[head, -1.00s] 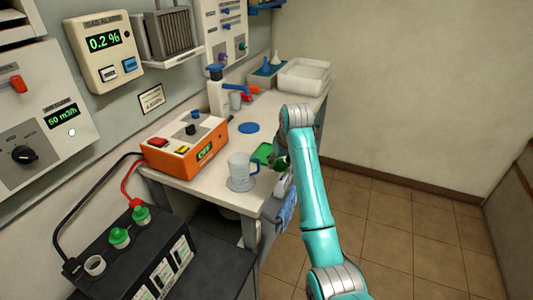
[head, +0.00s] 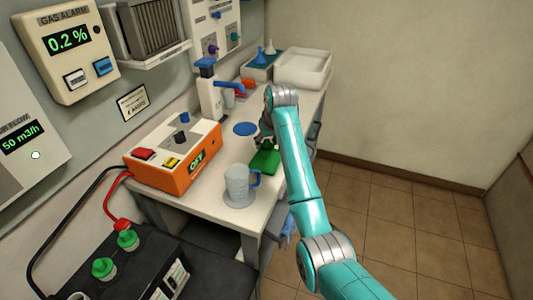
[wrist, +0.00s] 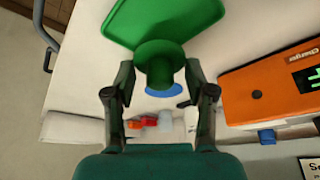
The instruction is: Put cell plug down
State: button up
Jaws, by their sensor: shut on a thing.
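The green cell plug (wrist: 160,62) is held between the two fingers of my gripper (wrist: 158,82), in the wrist view. Its round flange faces the camera. The green mat (wrist: 180,18) lies beyond it on the white bench. In the head view my gripper (head: 267,143) is over the bench at the back edge of the green mat (head: 265,163), partly covered by my arm. The plug is hard to make out there. I cannot tell whether the plug touches the mat or bench.
A clear jug (head: 238,185) stands in front of the mat. An orange charger (head: 173,158) is to the left, and a blue disc (head: 246,129) lies behind. The black battery (head: 150,255) carries two green plugs (head: 128,239). Floor at right is clear.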

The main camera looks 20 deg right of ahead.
aim_at(268, 149)
jog(key=shift+f, duration=2.6)
jog(key=o, duration=0.8)
jog(key=shift+f, duration=0.1)
jog(key=shift+o, duration=0.2)
jog(key=v, duration=1.2)
